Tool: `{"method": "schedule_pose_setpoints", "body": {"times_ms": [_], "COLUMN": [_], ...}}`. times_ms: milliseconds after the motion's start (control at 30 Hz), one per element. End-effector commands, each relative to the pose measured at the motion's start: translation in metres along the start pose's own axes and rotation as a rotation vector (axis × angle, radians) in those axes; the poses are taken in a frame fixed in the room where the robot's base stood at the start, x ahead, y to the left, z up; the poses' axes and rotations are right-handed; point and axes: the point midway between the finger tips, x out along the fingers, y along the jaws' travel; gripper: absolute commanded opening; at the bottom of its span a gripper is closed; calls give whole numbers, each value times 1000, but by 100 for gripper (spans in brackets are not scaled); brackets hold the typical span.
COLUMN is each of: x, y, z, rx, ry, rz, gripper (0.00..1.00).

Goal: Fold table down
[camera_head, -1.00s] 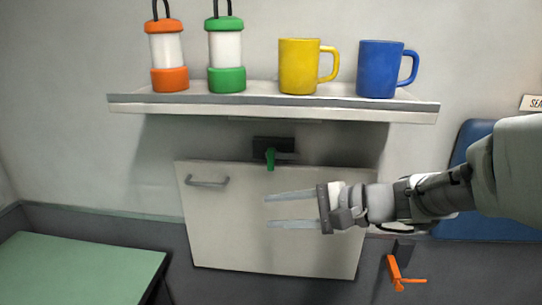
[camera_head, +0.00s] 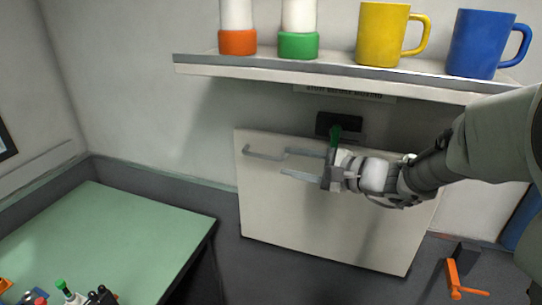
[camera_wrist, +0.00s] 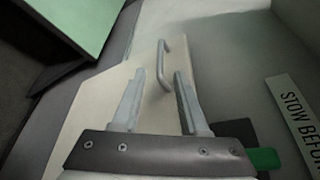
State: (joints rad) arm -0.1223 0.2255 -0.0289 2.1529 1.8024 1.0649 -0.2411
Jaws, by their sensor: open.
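The folded table is a pale flat panel (camera_head: 320,225) standing upright against the wall under the shelf. Its grey bar handle (camera_head: 262,153) is near the upper left corner. A green latch (camera_head: 335,132) on a black mount is above the panel's top edge, its lower part hidden by my gripper. My gripper (camera_head: 285,162) is open and empty in front of the panel, just right of the handle. In the wrist view the handle (camera_wrist: 164,68) shows between and beyond the fingertips (camera_wrist: 160,75); I cannot tell whether they touch it.
A shelf (camera_head: 330,78) with two lanterns, a yellow mug (camera_head: 380,35) and a blue mug (camera_head: 480,43) overhangs the panel. A green-topped table (camera_head: 110,235) with small items stands at left. An orange crank (camera_head: 458,278) is at lower right.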

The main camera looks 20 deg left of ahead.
Motion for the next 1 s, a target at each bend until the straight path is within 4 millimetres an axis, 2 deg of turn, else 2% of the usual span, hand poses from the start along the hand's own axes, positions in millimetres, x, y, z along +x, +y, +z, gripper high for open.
{"method": "schedule_pose_setpoints", "body": {"times_ms": [33,200,400,800,867,1000], "x": [12,46,71,79,79,79], "y": [1,1,0,0,0,0], "z": [0,0,0,0,0,0], "rx": [0,0,-1,0,0,-1], "ry": [-3,-2,-1,1,1,1], "rz": [2,2,1,-1,-1,-1], "gripper": [44,44,44,44,34,9]}}
